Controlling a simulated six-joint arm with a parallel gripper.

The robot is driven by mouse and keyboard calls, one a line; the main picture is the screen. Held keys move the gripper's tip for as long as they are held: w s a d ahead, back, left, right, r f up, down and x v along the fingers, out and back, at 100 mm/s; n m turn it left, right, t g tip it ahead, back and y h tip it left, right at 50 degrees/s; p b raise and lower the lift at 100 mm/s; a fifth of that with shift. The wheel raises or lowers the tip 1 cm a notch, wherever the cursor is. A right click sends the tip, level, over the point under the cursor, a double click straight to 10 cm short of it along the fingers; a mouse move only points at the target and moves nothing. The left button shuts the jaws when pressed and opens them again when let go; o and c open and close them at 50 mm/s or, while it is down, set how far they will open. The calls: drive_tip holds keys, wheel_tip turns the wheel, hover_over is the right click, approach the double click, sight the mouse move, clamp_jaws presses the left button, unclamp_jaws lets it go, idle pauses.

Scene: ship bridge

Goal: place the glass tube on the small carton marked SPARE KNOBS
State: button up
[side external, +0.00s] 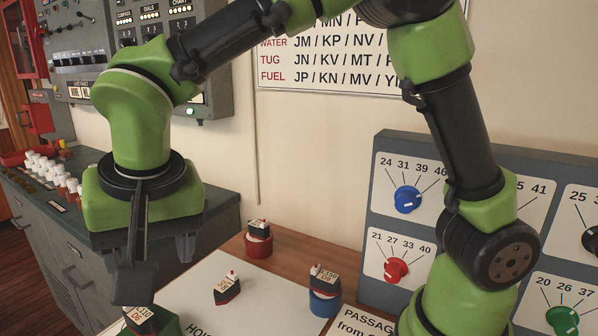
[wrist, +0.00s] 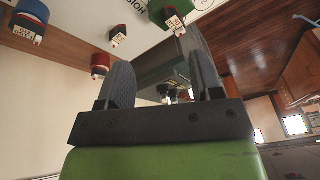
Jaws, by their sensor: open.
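I cannot make out the glass tube or the SPARE KNOBS carton in either view. My gripper (side external: 150,250) hangs at the left in the side view, over the area between the grey console and the white sheet. In the wrist view my gripper (wrist: 163,75) shows two dark fingers standing well apart, open, with nothing held between them. The grey console shows beyond the gap.
Small ship-shaped blocks stand on a red base (side external: 259,246), a blue base (side external: 324,303) and a green base (side external: 165,325); another (side external: 227,289) sits on the white sheet (side external: 195,290). A grey knob panel (side external: 400,150) stands right. The grey console (side external: 65,225) carries several white-topped items.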

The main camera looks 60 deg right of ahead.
drive_tip(key=s+d+r+n+t+y, duration=0.1)
drive_tip(key=s+d+r, duration=0.6)
drive_tip(key=s+d, duration=0.7)
drive_tip(key=s+t+y, duration=0.1)
drive_tip(key=t, duration=0.1)
drive_tip(key=shift+d+t, duration=0.3)
drive_tip(key=shift+d, duration=0.1)
drive_tip(key=shift+o, duration=0.4)
drive_tip(key=shift+s, duration=0.3)
